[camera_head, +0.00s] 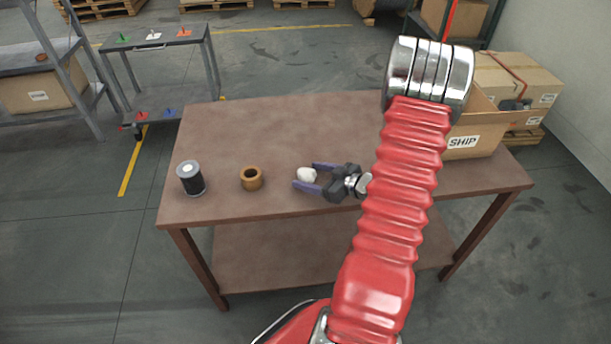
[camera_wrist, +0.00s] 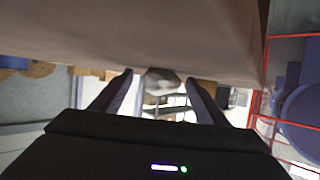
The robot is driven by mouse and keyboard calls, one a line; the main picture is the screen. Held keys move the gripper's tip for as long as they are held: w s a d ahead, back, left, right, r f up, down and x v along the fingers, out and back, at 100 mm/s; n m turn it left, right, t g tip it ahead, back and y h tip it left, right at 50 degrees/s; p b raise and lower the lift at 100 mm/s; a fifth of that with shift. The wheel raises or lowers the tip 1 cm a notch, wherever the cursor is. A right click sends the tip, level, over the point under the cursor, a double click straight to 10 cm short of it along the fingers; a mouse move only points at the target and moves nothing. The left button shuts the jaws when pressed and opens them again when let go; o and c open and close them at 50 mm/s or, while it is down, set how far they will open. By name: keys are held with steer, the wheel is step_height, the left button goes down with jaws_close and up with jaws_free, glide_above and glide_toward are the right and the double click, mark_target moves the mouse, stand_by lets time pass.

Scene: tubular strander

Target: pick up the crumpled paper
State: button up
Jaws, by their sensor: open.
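The crumpled paper (camera_head: 307,174) is a small white lump on the brown table, right of the tan ring. My gripper (camera_head: 308,177) is open, low over the table, with its two purple fingers pointing left. The paper shows at the fingertips, between the two fingers or just beyond them. In the wrist view the paper (camera_wrist: 160,80) is a greyish lump against the table surface, between the tips of my open gripper (camera_wrist: 158,75). I cannot tell whether a finger touches it.
A tan ring (camera_head: 251,178) and a dark cylinder with a light top (camera_head: 191,179) stand left on the table (camera_head: 260,130). A cardboard box marked SHIP (camera_head: 478,143) stands at the right, partly behind my arm. The table's back middle is clear.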

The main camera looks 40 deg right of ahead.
mark_target(311, 174)
steer(key=shift+c, duration=0.5)
steer(key=c, duration=0.9)
steer(key=shift+r, duration=0.1)
steer(key=shift+c, duration=0.2)
steer(key=shift+r, duration=4.9)
